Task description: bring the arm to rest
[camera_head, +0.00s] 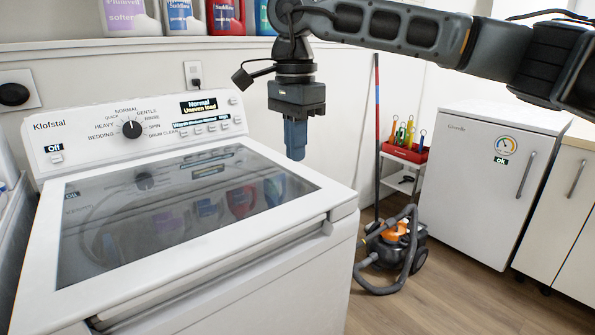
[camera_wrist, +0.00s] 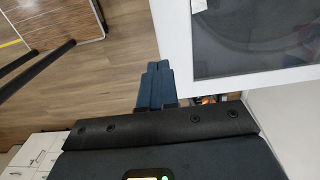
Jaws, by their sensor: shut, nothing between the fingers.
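My gripper (camera_head: 295,138) hangs pointing down beside the right rear corner of the washing machine (camera_head: 270,265) in the head view. Its blue fingers are together and hold nothing. In the wrist view my gripper (camera_wrist: 153,85) shows as two blue fingers side by side over the floor, next to the white edge of the washer lid (camera_wrist: 235,77). My arm reaches in from the upper right of the head view.
A black and orange vacuum cleaner (camera_head: 395,240) stands on the wooden floor. A small white fridge (camera_head: 485,190) is at the right. Detergent bottles (camera_head: 185,17) stand on the shelf behind. Floor at lower right is free.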

